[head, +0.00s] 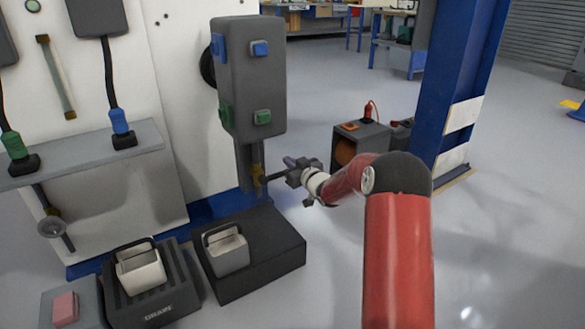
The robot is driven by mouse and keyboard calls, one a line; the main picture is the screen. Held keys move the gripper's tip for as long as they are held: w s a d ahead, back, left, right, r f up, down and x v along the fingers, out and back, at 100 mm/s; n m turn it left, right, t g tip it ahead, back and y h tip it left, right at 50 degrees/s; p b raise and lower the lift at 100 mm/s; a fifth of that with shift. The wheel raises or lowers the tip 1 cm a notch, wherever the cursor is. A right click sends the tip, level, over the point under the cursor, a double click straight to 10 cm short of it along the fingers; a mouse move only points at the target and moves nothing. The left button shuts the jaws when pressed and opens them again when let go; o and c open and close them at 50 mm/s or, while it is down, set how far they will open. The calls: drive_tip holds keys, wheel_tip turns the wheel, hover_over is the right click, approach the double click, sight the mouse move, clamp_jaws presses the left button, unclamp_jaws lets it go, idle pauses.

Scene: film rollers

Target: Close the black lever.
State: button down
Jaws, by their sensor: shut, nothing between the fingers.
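A grey box (250,85) with blue and green buttons hangs on the white panel. A brass fitting (257,173) sits below it. A thin dark bar (275,178) runs between the fitting and my gripper (291,170); it looks like the black lever, but it is too small to tell it from my fingers for sure. My gripper is shut and empty at the right of the fitting, close to the bar. I cannot tell whether they touch.
A black block with a grey handled piece (227,250) and a ribbed tray with a white handled piece (140,268) lie below. A grey shelf (80,155) is at left. A blue post (460,85) and a dark box (360,142) stand at right. Open floor lies around my arm.

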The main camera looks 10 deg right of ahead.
drive_tip(key=v, duration=1)
drive_tip(key=shift+f, duration=0.1)
drive_tip(key=s+a+r+m+g+h+p, duration=0.3)
drive_tip(key=s+r+g+h+p, duration=0.3)
drive_tip(key=s+r, duration=0.95)
drive_tip(key=s+a+g+p, duration=0.1)
drive_tip(key=s+a+g, duration=0.1)
drive_tip(key=s, duration=1.1)
drive_tip(key=s+a+m+g+p, duration=0.1)
drive_tip(key=s+a+g+p, duration=0.1)
drive_tip(key=s, duration=1.1)
drive_tip(key=shift+a+r+m+g+y, duration=0.3)
drive_tip(key=shift+a+r+g, duration=0.15)
drive_tip(key=shift+a, duration=0.5)
